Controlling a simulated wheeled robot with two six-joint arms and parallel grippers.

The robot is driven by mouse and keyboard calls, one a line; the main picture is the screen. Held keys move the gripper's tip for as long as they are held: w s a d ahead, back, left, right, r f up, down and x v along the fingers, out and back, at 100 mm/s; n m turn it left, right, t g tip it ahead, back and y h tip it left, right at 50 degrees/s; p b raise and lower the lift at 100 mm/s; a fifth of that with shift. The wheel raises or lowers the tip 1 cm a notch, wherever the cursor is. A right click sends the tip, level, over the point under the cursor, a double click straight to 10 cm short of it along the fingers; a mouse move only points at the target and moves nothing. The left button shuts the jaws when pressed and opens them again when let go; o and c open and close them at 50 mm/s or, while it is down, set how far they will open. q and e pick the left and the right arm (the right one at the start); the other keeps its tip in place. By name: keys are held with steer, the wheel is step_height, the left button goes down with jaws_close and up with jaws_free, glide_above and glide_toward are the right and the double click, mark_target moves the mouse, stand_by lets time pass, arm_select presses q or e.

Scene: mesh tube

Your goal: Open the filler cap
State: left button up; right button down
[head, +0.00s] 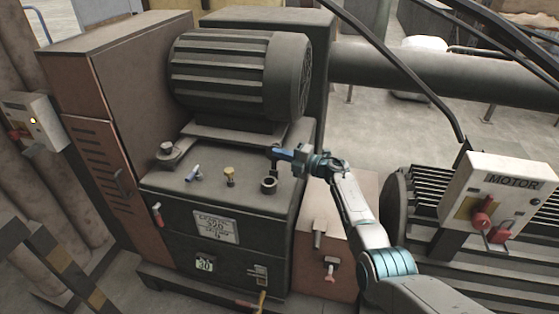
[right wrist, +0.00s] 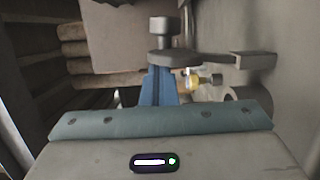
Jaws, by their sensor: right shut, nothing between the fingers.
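The filler cap (head: 275,158) is a dark hinged lid with a knob, behind the open round filler neck (head: 269,186) on top of the dark tank. In the right wrist view the cap's plate (right wrist: 195,61) is seen edge-on, standing up with its knob facing away from the neck (right wrist: 238,93). My right gripper (head: 278,154) is shut and empty. Its blue fingers (right wrist: 157,86) lie against or very close to the cap's neck-facing side; contact is unclear. They partly hide the cap in the head view. My left gripper is not in view.
A yellow-topped fitting (head: 229,174), a blue-handled lever (head: 192,173) and a black knob (head: 167,148) stand on the tank top. The ribbed motor (head: 235,75) is behind. A motor switch box (head: 500,195) stands right of my arm. The space above the neck is clear.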

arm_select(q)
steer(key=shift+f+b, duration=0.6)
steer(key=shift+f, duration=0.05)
arm_select(e)
steer(key=shift+w+d+m, duration=0.3)
steer(key=shift+w+m, duration=0.3)
steer(key=shift+w, duration=0.25)
